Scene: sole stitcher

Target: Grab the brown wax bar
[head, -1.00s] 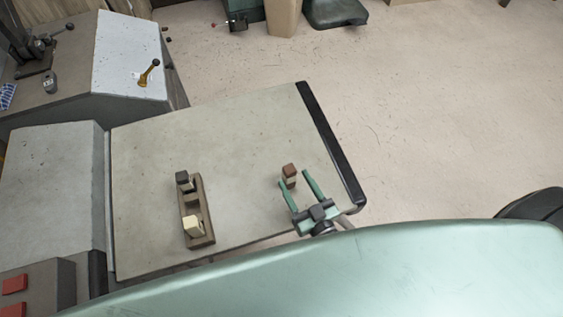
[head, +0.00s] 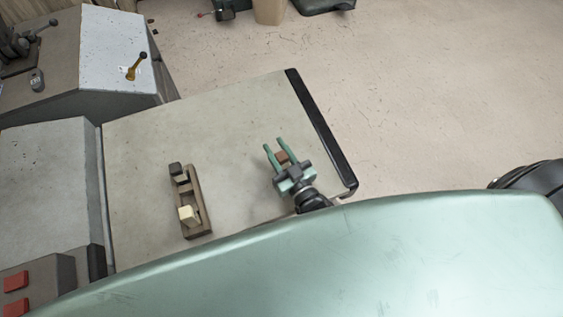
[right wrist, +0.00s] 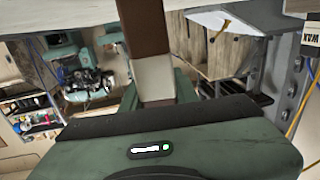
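The brown wax bar (head: 281,157) is on the right part of the grey tabletop in the head view, mostly covered by my right gripper (head: 273,144). In the right wrist view the bar (right wrist: 138,28) has a brown end and a pale lower part, and stands between the green fingers. The fingers are drawn in close on both sides of it, so the gripper looks shut on it. I cannot tell whether its base is off the table. My left gripper is in neither view.
A brown wooden holder (head: 200,192) with a dark block (head: 175,168) and a cream block (head: 188,214) lies to the left on the tabletop (head: 150,130). A grey machine housing (head: 105,50) with a yellow lever stands behind left. The tabletop's right edge (head: 325,130) is black.

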